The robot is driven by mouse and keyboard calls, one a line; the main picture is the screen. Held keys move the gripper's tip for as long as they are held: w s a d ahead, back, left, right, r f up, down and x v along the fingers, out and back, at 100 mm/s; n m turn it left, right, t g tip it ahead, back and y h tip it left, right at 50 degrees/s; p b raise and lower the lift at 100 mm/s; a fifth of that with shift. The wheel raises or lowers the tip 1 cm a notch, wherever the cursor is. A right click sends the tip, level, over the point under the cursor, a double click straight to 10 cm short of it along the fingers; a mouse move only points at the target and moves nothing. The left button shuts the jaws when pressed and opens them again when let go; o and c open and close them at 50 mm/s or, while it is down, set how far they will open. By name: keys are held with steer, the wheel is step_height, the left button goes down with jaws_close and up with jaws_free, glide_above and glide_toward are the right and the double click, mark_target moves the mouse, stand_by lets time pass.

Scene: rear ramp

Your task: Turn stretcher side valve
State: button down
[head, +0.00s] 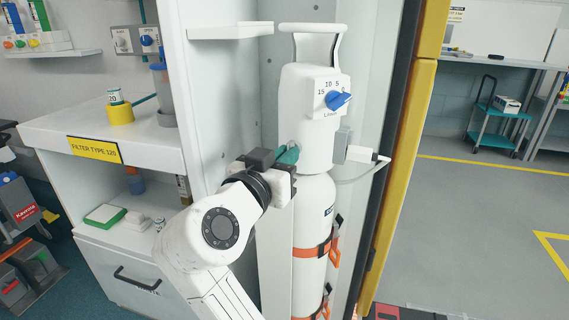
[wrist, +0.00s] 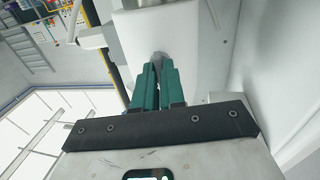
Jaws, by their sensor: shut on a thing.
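A white cylinder (head: 316,215) stands upright in a tall white cabinet bay. Its white head (head: 305,110) has a loop handle on top and a blue dial knob (head: 338,100) on the front, marked 15, 10, 5. A small grey side valve (wrist: 158,58) sticks out of the head; its tip shows in the wrist view between my fingers. My gripper (head: 289,156) is at the left side of the head, its teal fingers shut on the side valve; they also show in the wrist view (wrist: 156,76). Most of the valve is hidden by the fingers.
Orange straps (head: 312,250) hold the cylinder. A fitting with a pale hose (head: 360,153) is on its right. The cabinet wall stands close at left, and a yellow post (head: 403,150) at right. A shelf unit (head: 135,155) with a cup is further left. Grey floor at right is open.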

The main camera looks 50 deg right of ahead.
steer(key=shift+r+m, duration=0.2)
steer(key=shift+m, duration=0.1)
steer(key=c, duration=1.2)
jaws_free()
steer(key=shift+f, duration=0.15)
steer(key=shift+a, duration=0.1)
steer(key=a, duration=0.3)
steer(key=s+a+p, duration=0.1)
steer(key=a, duration=0.3)
steer(key=s+a, duration=0.1)
steer(key=a, duration=0.2)
steer(key=shift+a+p, duration=0.25)
steer(key=shift+p, duration=0.1)
